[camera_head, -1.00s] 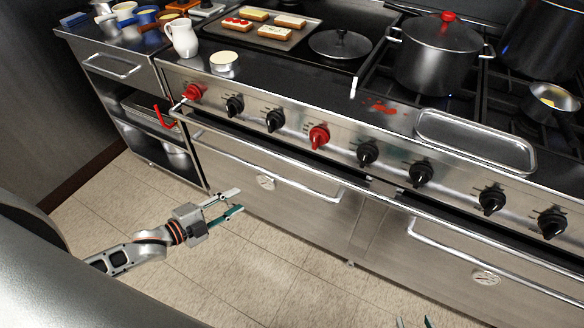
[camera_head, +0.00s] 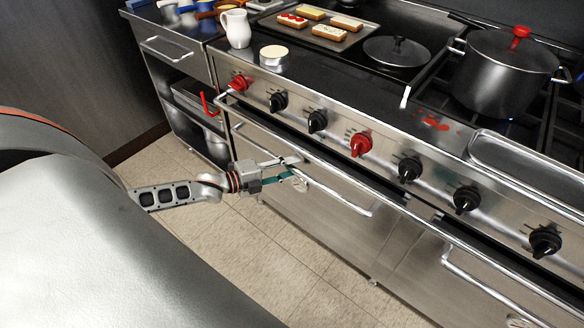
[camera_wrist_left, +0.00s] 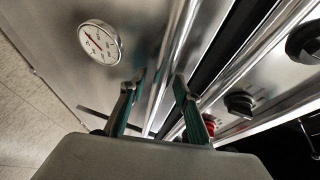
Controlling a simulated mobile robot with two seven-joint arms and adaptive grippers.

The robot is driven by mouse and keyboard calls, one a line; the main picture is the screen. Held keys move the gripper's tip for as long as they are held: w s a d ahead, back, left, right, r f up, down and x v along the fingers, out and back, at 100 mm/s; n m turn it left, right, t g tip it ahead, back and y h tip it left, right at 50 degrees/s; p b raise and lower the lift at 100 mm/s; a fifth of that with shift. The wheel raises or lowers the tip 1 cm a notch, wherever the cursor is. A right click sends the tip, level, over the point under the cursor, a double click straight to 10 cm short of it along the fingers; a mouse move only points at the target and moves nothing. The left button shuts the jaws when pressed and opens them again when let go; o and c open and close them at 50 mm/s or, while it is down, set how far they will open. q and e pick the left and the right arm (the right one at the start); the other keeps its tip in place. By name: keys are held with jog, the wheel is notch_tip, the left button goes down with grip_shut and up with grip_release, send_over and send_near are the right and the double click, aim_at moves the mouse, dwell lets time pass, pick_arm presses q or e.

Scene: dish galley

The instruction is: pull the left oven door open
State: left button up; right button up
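The left oven door (camera_head: 325,232) is a closed steel panel with a round dial gauge and a long bar handle (camera_head: 343,197) along its upper part. My left gripper (camera_head: 302,170) is open in front of the door, at the handle. In the left wrist view its two teal-padded fingers (camera_wrist_left: 158,80) are apart, with the handle bar (camera_wrist_left: 184,38) running past between their tips. I cannot tell whether they touch the bar. The dial (camera_wrist_left: 100,43) shows left of the fingers. My right gripper is not in view.
A rail (camera_head: 402,208) runs above the door, below red and black knobs (camera_head: 361,143). The right oven door handle (camera_head: 480,283) is to the right. The tiled floor before the door is clear.

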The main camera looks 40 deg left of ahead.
pick_arm(q)
jog(key=shift+w+d, duration=0.1)
jog(key=shift+w, duration=0.1)
grip_shut()
jog(key=shift+s+f, duration=0.1)
